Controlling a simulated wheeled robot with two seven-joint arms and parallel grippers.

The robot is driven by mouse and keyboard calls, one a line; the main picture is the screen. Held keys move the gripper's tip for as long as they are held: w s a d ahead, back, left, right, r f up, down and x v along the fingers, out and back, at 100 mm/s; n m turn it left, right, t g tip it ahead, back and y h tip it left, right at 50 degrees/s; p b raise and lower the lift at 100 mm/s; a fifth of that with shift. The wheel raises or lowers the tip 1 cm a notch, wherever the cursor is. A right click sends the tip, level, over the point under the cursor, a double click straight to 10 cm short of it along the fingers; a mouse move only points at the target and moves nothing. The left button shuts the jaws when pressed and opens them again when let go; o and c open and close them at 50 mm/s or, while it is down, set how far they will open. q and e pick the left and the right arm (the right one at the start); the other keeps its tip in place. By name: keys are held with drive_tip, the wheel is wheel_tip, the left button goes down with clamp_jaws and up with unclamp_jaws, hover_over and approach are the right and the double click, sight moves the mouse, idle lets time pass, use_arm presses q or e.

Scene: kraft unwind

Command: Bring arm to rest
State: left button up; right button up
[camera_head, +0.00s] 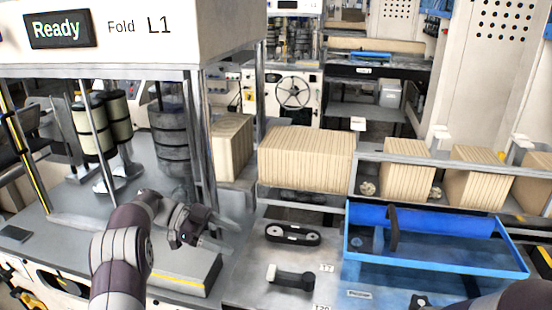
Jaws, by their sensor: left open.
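My left arm comes in from the bottom left. My left gripper (218,232) is open, with its fingers spread to the right above the grey machine bed. No object shows between its fingers. The arm is bent at a joint left of the gripper. Only a dark piece of my right arm shows at the bottom right edge; its gripper is not clearly seen in this view.
A machine with a "Ready" display (60,30) stands at the left. A blue tray (438,264) lies at the right. Folded kraft stacks (307,158) stand behind. A black handle (290,278) and a black oval part (293,234) sit on the grey surface.

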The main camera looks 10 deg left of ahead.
use_arm(q)
drive_tip(key=w+d+r+n+t, duration=0.5)
drive_tip(key=w+r+t, duration=0.3)
drive_tip(key=t, duration=0.2)
drive_tip(key=s+a+f+n+g+y, duration=0.1)
drive_tip(key=s+f+n+y, duration=0.3)
drive_tip(key=s, duration=0.8)
drive_tip(key=s+a+f+n+g+y, duration=0.1)
drive_tip(key=s+f+n+g+y, duration=0.3)
drive_tip(key=s, duration=0.7)
drive_tip(key=s+a+f+n+g+y, duration=0.1)
drive_tip(key=s+f+n+g+y, duration=0.2)
drive_tip(key=s, duration=0.9)
wheel_tip(320, 180, down, 4)
drive_tip(key=n+y, duration=0.2)
drive_tip(key=n, duration=0.1)
drive_tip(key=shift+s+a+r+y, duration=0.15)
drive_tip(key=shift+s+a+y, duration=0.05)
drive_tip(key=shift+s+y, duration=0.2)
drive_tip(key=shift+w, duration=0.15)
